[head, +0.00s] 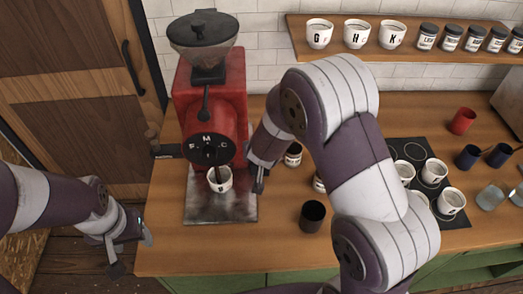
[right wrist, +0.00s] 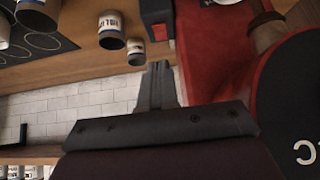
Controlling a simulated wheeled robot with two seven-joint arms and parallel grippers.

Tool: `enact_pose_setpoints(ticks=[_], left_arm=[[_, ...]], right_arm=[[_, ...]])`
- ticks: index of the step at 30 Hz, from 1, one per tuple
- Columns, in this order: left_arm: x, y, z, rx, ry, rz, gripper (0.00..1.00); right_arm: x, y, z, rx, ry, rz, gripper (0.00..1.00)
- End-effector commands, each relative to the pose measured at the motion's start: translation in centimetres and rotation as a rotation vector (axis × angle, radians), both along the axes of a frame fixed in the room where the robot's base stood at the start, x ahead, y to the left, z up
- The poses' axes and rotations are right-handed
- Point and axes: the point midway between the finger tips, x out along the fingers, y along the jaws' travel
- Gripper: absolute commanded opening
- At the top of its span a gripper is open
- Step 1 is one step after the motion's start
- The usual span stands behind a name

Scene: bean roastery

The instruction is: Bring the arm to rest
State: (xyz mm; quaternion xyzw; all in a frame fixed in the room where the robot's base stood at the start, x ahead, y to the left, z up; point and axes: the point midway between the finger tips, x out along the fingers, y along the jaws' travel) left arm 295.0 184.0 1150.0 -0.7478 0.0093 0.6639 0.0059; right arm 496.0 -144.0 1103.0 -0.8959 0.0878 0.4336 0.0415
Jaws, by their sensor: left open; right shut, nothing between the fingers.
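My right arm reaches across the middle of the head view, and its gripper (head: 259,184) points down beside the red grinder (head: 228,88). Its fingers are together and empty; they also show shut in the right wrist view (right wrist: 155,80). My left gripper (head: 130,252) is open and empty at the lower left, in front of the counter's left end. A white cup (head: 220,180) stands under the grinder's spout on the metal plate (head: 220,209), just left of my right gripper.
A dark cup (head: 312,215) stands on the wooden counter (head: 270,240) close to my right arm. Lettered cups stand on a dark mat (head: 458,220) at the right, partly hidden by the arm. A shelf (head: 430,50) holds cups and jars.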

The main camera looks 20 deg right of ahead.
Motion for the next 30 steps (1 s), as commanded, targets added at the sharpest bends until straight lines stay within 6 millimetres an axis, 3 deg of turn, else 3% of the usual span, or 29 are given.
enact_pose_setpoints(ticks=[10, 13, 15, 18, 21, 24, 30], left_arm=[[0.0, 0.0, 0.0, 0.0, 0.0, 0.0, 0.56], [0.0, 0.0, 0.0, 0.0, 0.0, 0.0, 0.56], [0.0, 0.0, -1.0, 0.0, 0.0, 0.0, 0.56], [0.0, 0.0, -2.5, 0.0, 0.0, 0.0, 0.56], [0.0, 0.0, -3.7, 0.0, 0.0, 0.0, 0.56], [0.0, 0.0, -4.7, 0.0, 0.0, 0.0, 0.56], [0.0, 0.0, -4.2, 0.0, 0.0, 0.0, 0.56]], right_arm=[[-0.3, 0.4, -0.4, 0.04, 0.019, -0.016, 0.0], [-4.2, 2.4, -2.0, 0.126, 0.17, 0.052, 0.0], [-9.2, 2.9, -2.3, 0.169, 0.334, 0.131, 0.0], [-15.8, 0.8, -1.6, 0.142, 0.522, 0.195, 0.0], [-20.0, -2.0, -0.8, 0.075, 0.605, 0.225, 0.0], [-20.3, -3.7, 0.1, 0.046, 0.556, 0.218, 0.0], [-20.1, -3.8, 0.6, 0.049, 0.55, 0.209, 0.0]])
